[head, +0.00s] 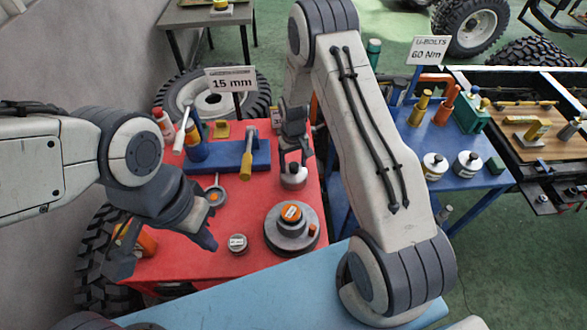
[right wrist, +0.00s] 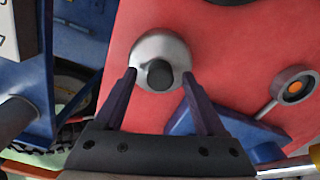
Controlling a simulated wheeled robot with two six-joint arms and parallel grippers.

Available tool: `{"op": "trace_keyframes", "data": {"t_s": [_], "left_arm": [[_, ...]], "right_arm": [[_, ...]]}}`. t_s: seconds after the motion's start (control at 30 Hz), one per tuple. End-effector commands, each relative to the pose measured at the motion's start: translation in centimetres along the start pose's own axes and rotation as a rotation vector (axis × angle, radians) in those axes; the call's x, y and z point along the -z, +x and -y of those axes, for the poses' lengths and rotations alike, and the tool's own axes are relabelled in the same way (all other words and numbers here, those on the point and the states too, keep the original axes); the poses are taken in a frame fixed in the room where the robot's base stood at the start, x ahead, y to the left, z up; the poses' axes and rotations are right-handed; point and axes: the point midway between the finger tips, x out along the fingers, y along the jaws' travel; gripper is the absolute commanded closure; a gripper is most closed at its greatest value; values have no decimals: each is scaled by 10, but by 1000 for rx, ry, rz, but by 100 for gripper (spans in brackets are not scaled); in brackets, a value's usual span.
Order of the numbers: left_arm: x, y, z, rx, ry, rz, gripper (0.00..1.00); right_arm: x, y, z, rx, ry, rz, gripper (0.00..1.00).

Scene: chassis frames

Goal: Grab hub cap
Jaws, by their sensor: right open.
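A silver domed cap with a dark knob, which looks like the hub cap (head: 293,181), sits on the red table (head: 262,190). My right gripper (head: 294,163) is above it, pointing down. In the right wrist view the hub cap (right wrist: 146,48) lies between and just beyond the tips of the open right fingers (right wrist: 159,75). I cannot tell whether they touch it. My left gripper (head: 163,258) is open and empty over the front left of the red table.
A stacked grey disc (head: 289,240) with an orange top and a small round tin (head: 237,243) stand on the red table. A blue tool holder (head: 226,158) and a round-ended tool (head: 215,196) are left of the hub cap. A blue table (head: 455,180) stands right.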

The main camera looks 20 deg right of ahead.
Motion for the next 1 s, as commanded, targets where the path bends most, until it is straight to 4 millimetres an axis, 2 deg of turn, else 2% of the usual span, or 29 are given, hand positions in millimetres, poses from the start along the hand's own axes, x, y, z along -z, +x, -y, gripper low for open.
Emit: {"op": "trace_keyframes", "data": {"t_s": [0.27,0.33,0.47,0.5,0.83,1.0], "left_arm": [[0,-1,0,0,0,0,100],[0,-1,0,0,0,0,100],[0,-1,0,0,0,0,100],[0,-1,0,0,0,0,100],[0,0,0,0,0,0,100],[0,5,0,0,0,0,100]], "right_arm": [[0,5,0,0,0,-2,27],[0,5,0,0,0,-1,46],[0,5,0,0,0,-1,96],[0,4,0,0,0,-1,100],[1,3,0,0,0,-2,100],[1,-7,0,0,0,-3,100]]}}
